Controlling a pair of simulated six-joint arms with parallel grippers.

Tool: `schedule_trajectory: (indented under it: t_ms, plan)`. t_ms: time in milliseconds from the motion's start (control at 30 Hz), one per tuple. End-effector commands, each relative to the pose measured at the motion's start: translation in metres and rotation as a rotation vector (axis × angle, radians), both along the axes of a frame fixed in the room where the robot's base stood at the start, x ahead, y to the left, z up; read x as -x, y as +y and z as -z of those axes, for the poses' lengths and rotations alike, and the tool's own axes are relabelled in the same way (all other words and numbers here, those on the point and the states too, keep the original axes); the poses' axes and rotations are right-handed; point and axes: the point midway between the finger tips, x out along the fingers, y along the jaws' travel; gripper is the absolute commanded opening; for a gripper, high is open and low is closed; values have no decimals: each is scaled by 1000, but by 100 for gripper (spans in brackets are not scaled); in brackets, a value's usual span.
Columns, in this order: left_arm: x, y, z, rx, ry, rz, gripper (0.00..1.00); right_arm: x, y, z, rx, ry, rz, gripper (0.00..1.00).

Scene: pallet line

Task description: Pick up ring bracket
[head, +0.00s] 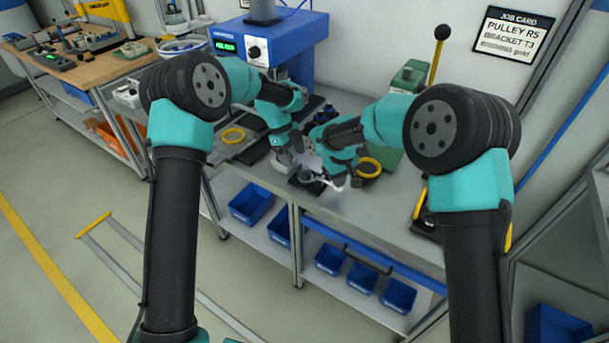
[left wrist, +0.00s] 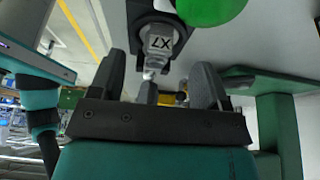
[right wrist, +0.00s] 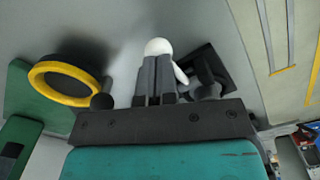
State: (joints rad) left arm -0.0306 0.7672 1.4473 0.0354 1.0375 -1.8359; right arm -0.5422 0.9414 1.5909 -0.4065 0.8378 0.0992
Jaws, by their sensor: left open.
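My right gripper (head: 335,178) is low over the bench to the right of the left one. In the right wrist view its fingers are close together on a white curved part (right wrist: 158,47), with a rounded end past the fingertips. It also shows in the head view (head: 336,186). I cannot tell for sure whether this part is the ring bracket.
A small dark tray (head: 305,185) is at the bench's front edge. A blue machine (head: 268,45) stands behind. Blue bins (head: 251,203) sit below.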

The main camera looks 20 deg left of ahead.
Motion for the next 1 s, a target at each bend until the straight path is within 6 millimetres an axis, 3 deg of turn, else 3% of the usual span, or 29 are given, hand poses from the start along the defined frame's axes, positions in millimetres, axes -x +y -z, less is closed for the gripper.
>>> schedule_trajectory:
  t_ms: [267,700,1000]
  plan:
    - [0,-1,3,0,1,0,70,0,0,1,0,1,0,0]
    - [5,-20,47,-1,2,1,70,0,0,1,0,1,0,0]
    - [5,-20,47,0,1,0,70,0,0,1,0,1,0,0]
